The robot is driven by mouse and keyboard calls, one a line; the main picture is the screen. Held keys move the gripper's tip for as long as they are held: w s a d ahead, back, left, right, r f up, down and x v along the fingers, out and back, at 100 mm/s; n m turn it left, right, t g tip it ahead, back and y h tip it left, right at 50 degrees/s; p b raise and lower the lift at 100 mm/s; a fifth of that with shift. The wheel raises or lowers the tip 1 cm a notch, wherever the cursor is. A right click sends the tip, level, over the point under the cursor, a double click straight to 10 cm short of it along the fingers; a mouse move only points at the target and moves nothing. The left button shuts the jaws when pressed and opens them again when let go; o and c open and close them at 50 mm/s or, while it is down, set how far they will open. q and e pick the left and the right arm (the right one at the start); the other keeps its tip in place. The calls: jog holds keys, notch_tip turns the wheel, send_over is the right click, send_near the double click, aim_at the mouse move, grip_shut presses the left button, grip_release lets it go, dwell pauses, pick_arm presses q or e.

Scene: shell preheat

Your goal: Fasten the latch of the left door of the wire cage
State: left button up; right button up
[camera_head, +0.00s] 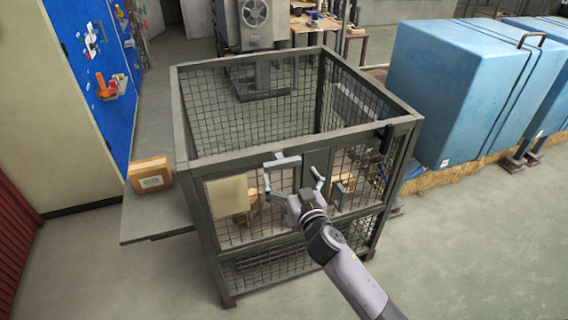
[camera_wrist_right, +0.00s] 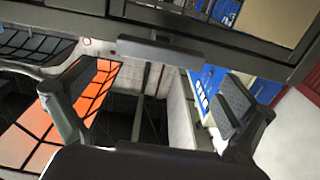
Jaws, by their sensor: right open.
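The wire cage (camera_head: 190,150) stands in the middle of the head view, with a grey frame and mesh walls. Its left door (camera_head: 258,235) is on the front, with a beige plate (camera_head: 227,196) at its upper left. A grey bar-shaped piece, likely the latch (camera_head: 283,162), sits at the top of this door; it also shows in the wrist view (camera_wrist_right: 160,50). My right gripper (camera_head: 293,179) is open and empty just below and in front of the bar, its fingers (camera_wrist_right: 150,104) spread to either side. I cannot tell whether it touches. My left gripper is not in view.
A cardboard box (camera_head: 150,175) lies on a grey shelf (camera_head: 155,218) at the cage's left side. Wooden pieces (camera_head: 341,190) show inside the cage. Large blue blocks (camera_head: 460,90) stand at the right. The floor in front is clear.

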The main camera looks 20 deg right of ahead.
aim_at(283, 165)
jog(key=shift+w+a, duration=0.1)
jog(key=shift+w, duration=2.3)
jog(key=shift+c, duration=0.4)
jog(key=c, duration=0.8)
